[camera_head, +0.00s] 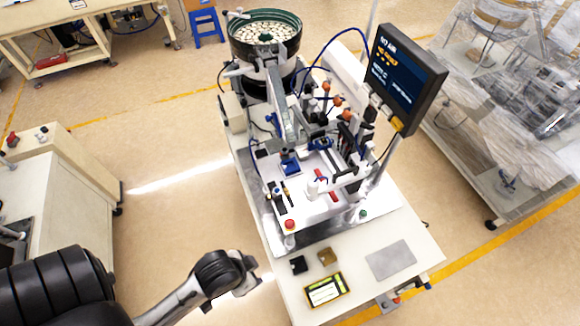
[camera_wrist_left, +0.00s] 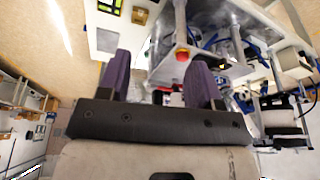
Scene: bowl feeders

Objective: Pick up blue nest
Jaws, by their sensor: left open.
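A small blue block (camera_head: 290,163), which looks like the blue nest, sits on the white plate of the feeder machine, below the grey linear track. A second blue part (camera_head: 321,143) is just right of it, and I cannot tell if it belongs to the nest. My left gripper (camera_head: 248,268) is left of the machine table's front part, well apart from the blue block. In the left wrist view its two purple fingers (camera_wrist_left: 160,70) are spread with nothing held between them. The nest cannot be made out clearly there. My right gripper is not in view.
The bowl feeder (camera_head: 265,32) stands behind the plate. A monitor (camera_head: 402,75) rises at right. A red button (camera_head: 289,225) stands at the plate's front-left corner. A yellow-framed device (camera_head: 326,290), a black block (camera_head: 298,264) and a brown block (camera_head: 327,257) lie on the table front.

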